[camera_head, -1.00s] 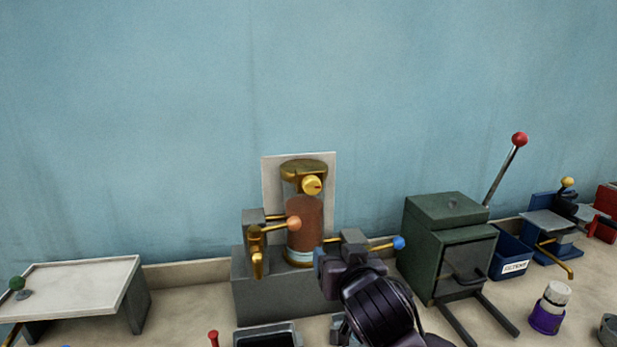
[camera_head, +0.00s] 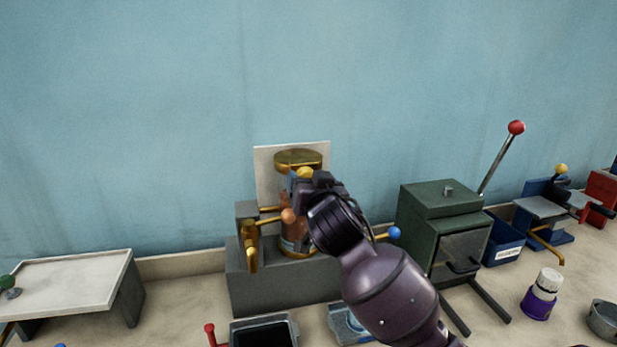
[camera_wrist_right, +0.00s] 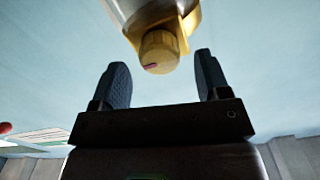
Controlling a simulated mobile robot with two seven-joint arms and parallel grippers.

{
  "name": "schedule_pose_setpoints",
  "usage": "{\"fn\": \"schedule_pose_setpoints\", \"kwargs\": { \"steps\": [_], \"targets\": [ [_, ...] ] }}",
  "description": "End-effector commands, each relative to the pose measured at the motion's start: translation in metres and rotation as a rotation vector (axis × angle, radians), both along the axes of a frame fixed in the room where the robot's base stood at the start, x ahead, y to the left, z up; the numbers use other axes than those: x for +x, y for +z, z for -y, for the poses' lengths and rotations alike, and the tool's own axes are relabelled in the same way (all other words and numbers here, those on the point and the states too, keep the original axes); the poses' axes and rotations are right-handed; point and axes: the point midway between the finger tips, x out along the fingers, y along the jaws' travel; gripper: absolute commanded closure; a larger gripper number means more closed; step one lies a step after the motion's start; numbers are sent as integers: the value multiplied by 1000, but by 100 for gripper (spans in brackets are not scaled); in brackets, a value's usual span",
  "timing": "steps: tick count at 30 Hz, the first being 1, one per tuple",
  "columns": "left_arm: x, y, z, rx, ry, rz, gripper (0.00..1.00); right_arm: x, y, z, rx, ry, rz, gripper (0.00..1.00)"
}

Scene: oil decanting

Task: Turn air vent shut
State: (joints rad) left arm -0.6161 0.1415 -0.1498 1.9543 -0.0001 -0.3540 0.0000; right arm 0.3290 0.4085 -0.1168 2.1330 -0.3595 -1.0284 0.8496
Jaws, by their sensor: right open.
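The air vent is a small yellow-brass knob (camera_wrist_right: 159,52) below the brass cap (camera_head: 298,158) of the decanting vessel (camera_head: 293,205). A dark reddish mark shows on the knob's face in the right wrist view. My right gripper (camera_wrist_right: 160,82) is open, with one finger to each side of the knob's line and the knob just beyond the fingertips. In the head view my right gripper (camera_head: 298,180) is in front of the vessel and hides most of the knob (camera_head: 305,172) and part of the vessel. My left gripper is not in view.
A brass tap (camera_head: 251,252) with an orange-ball lever (camera_head: 288,215) is left of the vessel. A blue-ball lever (camera_head: 393,232) is to its right. A green box press (camera_head: 440,215) stands further right. A dark tray (camera_head: 264,333) sits in front. A white-topped table (camera_head: 65,285) is left.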

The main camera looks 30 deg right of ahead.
Motion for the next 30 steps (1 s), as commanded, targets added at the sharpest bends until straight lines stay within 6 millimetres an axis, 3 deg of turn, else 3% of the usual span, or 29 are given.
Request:
{"fn": "schedule_pose_setpoints", "kwargs": {
  "steps": [6,14,24,30],
  "targets": [
    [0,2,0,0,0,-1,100,12,0,3,0,0,0,31],
    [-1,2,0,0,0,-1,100,13,0,3,0,0,0,31],
    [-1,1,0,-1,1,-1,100,13,0,4,0,0,-1,80],
    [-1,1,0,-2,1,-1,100,13,0,3,-10,-1,-4,80]
  ]
}}
